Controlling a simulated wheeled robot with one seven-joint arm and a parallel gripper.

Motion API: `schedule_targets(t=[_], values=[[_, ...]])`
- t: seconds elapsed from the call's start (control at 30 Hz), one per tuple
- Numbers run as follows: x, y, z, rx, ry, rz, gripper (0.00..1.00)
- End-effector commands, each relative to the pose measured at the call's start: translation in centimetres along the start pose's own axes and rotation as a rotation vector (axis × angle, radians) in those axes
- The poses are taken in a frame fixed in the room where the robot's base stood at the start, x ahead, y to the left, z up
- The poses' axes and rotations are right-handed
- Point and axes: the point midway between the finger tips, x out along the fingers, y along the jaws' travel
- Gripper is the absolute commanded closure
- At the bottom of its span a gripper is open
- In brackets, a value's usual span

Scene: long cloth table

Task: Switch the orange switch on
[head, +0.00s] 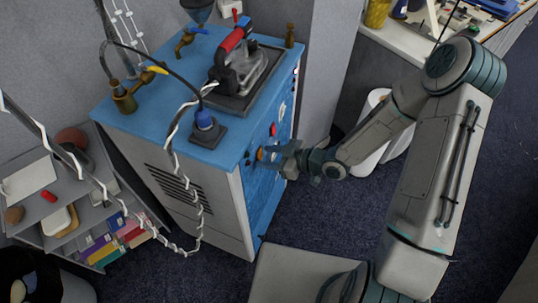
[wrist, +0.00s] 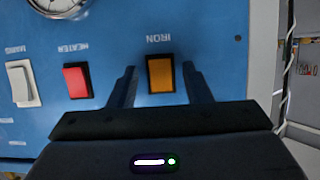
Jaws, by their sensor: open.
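The orange switch (wrist: 160,74) is a rocker in a black frame on the blue panel, under an upside-down label IRON in the wrist view. My gripper (wrist: 159,75) is open, with one finger on each side of the orange switch and nothing held. In the head view my gripper (head: 268,154) is at the blue front face of the cabinet (head: 262,205), and it largely covers the switch there. Whether the fingers touch the panel I cannot tell.
A red switch (wrist: 77,81) marked HEATER and a white switch (wrist: 22,84) sit left of the orange one. A gauge (wrist: 60,3) is above them. An iron (head: 237,62) stands on the cabinet top. A hanging striped cord (head: 172,150) and a shelf (head: 75,205) are at left.

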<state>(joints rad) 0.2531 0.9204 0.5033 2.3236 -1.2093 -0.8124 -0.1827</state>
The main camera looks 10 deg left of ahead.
Motion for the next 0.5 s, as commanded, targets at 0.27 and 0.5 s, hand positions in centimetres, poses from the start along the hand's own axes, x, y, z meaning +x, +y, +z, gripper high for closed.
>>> schedule_targets(t=[0.27, 0.5], values=[[0.14, -0.02, 0.01, -0.001, 0.0, 0.0, 0.55], [0.12, -0.01, 0.0, -0.001, 0.0, 0.0, 1.0]])
